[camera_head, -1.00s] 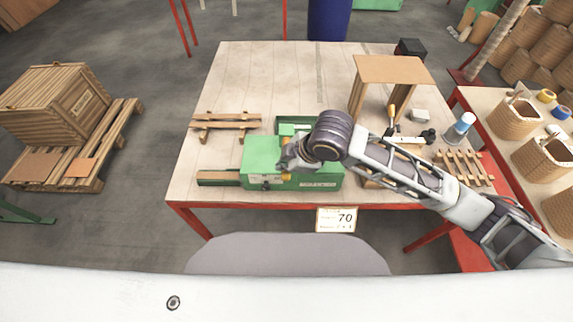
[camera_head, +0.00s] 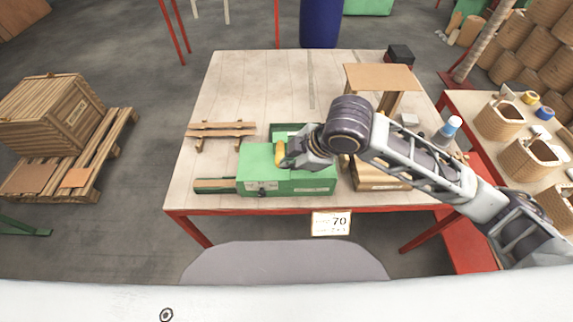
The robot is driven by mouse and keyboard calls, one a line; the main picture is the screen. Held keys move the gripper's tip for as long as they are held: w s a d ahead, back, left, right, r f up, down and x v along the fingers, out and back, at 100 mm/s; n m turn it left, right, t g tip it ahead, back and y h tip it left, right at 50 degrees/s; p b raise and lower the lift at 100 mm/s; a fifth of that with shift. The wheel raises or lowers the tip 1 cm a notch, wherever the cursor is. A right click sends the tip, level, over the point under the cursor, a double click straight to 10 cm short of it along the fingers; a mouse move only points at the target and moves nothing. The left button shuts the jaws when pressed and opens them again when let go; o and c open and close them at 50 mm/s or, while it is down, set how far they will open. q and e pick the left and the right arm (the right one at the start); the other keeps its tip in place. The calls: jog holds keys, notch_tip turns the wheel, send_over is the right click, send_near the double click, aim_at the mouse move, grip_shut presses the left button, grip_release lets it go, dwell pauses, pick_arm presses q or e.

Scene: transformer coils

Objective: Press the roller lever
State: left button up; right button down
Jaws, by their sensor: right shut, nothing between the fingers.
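A green machine (camera_head: 258,181) sits at the table's front edge, left of my right arm. A yellow cylindrical part (camera_head: 280,153) shows on its top, just left of my right gripper; it may be the roller lever, but it is too small to be sure. My right gripper (camera_head: 288,163) is shut and empty, at the top of the machine right beside the yellow part. I cannot tell whether they touch. My gripper and wrist hide the right part of the machine's top. My left gripper is not in view.
A brown stand (camera_head: 380,77) stands behind my right arm. A side table with baskets (camera_head: 500,121) is at the right; a crate (camera_head: 52,112) stands on the left floor.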

jog(key=shift+v, duration=1.55)
jog(key=shift+s, duration=0.15)
